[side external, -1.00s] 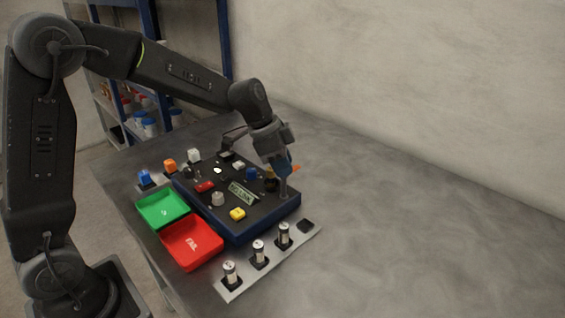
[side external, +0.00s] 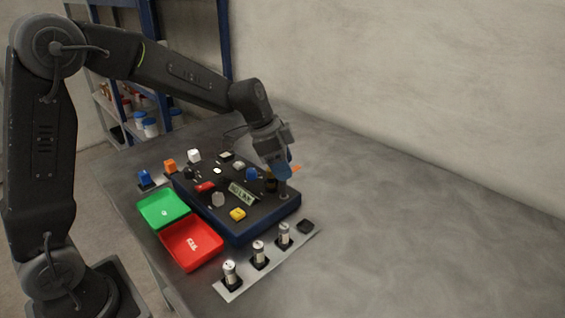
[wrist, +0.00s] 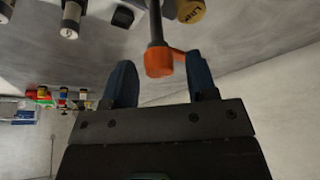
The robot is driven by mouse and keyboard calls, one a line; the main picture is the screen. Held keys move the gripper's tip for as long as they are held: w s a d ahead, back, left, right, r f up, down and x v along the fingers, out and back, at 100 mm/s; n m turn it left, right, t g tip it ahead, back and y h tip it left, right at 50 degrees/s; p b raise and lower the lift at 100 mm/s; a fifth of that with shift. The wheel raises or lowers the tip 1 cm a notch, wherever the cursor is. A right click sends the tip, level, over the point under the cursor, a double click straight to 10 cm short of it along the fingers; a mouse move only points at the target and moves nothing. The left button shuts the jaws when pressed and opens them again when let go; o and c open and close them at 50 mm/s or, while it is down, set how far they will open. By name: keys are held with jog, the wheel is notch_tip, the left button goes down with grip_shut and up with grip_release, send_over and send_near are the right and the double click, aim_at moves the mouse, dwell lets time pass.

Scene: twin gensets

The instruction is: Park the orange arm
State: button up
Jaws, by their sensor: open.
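The orange arm (wrist: 158,62) sits on a dark upright post and shows between my gripper's fingers in the wrist view. A small orange tip of it (side external: 295,168) shows just right of my gripper in the side view. My gripper (wrist: 162,82) is open, with one blue finger on each side of the orange arm; I see no clear contact. In the side view my gripper (side external: 280,170) is tilted down over the right part of the dark blue-edged panel (side external: 232,226), and hides most of the orange arm and its post.
The panel carries a yellow block (side external: 237,214), a red block (side external: 205,187) and other knobs. A green tray (side external: 152,220) and a red tray (side external: 178,262) lie to its left. A strip (side external: 245,283) with white cylinders is in front. The table's right side is clear.

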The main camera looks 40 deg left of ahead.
jog(key=v, duration=1.4)
jog(key=shift+d+f, duration=0.1)
jog(key=s+d+f+n+t+y, duration=0.1)
jog(key=s+n, duration=0.3)
jog(key=s, duration=0.6)
jog(key=s+d+f+n+t+y, duration=0.1)
jog(key=s+f+n, duration=0.3)
jog(key=s, duration=0.7)
jog(key=shift+s+d+n+y, duration=0.35)
jog(key=shift+d+n+y, duration=0.15)
jog(key=shift+n+y, duration=0.15)
